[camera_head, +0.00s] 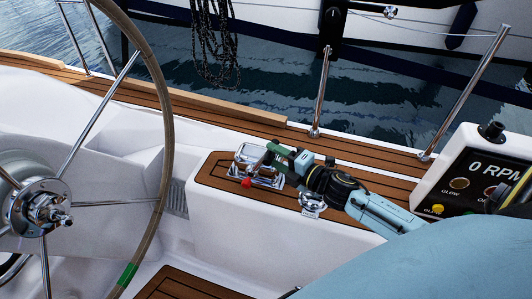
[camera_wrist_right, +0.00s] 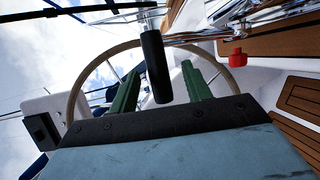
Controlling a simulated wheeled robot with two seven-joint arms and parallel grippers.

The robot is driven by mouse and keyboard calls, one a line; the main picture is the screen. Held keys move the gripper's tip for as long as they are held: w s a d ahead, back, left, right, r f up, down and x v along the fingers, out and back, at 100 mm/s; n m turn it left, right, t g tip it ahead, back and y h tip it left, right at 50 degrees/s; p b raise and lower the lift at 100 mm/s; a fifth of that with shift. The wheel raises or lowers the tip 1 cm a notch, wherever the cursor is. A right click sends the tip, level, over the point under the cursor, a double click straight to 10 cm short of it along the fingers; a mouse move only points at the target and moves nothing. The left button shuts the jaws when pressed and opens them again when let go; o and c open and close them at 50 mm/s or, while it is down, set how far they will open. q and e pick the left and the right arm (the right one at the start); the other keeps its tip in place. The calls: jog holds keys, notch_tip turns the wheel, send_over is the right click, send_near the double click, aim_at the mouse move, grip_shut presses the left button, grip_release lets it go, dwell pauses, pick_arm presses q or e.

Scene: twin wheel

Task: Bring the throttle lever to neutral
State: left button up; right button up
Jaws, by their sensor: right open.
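The throttle lever's black grip (camera_wrist_right: 155,65) stands between the two green fingers of my right gripper in the right wrist view, with gaps on both sides. In the head view the lever's chrome mount (camera_head: 240,172) sits on the wood-topped console, with a red knob (camera_head: 246,183) at its near side. The red knob also shows in the right wrist view (camera_wrist_right: 237,58). My right gripper (camera_head: 274,154) is open at the lever, reaching in from the right. Its fingers hide much of the lever in the head view, so its exact tilt is hard to tell. My left gripper is out of view.
A large steering wheel (camera_head: 168,110) stands left of the console (camera_head: 225,215). An engine panel (camera_head: 478,165) reading 0 RPM is at the right. A chrome fitting (camera_head: 312,203) lies below my right gripper. Steel rail posts (camera_head: 321,95) rise behind, with water beyond.

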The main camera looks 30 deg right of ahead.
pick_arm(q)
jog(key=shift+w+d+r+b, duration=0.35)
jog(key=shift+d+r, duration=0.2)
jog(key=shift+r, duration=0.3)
pick_arm(e)
jog(key=shift+x, duration=2)
jog(key=shift+s+f, duration=0.1)
grip_shut()
